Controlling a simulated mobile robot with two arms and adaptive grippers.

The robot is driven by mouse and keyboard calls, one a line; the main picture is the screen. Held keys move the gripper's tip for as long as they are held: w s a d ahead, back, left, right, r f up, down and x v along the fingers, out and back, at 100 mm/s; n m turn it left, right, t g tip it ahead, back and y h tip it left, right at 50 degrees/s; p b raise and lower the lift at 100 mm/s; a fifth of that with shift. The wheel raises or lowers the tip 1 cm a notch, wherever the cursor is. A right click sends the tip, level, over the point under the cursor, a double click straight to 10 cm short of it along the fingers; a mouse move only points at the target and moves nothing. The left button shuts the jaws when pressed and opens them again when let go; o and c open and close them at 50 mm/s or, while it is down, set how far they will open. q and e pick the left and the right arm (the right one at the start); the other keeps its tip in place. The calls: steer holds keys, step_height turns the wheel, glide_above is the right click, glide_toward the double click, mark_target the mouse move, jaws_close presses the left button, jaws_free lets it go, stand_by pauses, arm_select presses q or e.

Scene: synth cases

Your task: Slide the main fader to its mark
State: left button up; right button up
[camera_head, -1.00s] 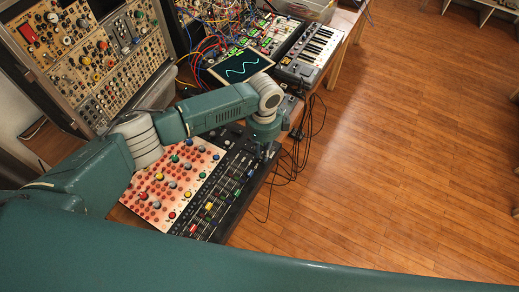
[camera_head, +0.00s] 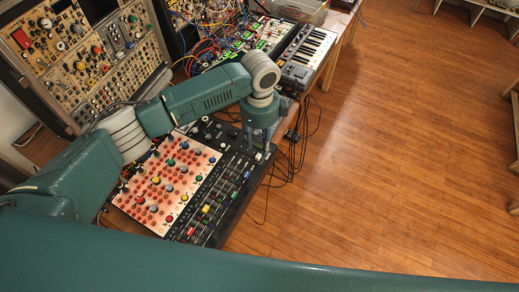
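The mixer has a black fader strip (camera_head: 222,222) along its right side, with red, yellow, green and blue caps in slots. A pale cap (camera_head: 258,156) at the strip's far end looks like the main fader; its mark is too small to make out. My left gripper (camera_head: 258,151) points down over this far end. Its two fingers stand apart, one on each side of the pale cap; I cannot tell whether they touch it. My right gripper is not in view.
A pink knob panel (camera_head: 150,215) lies left of the faders. Modular synth racks (camera_head: 75,60), patch cables and a keyboard (camera_head: 309,45) stand behind. Black cables (camera_head: 296,150) hang off the table's right edge. The wooden floor (camera_head: 400,150) is clear.

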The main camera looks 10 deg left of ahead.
arm_select(q)
steer(key=shift+r, duration=2.4)
steer(key=shift+f, duration=0.1)
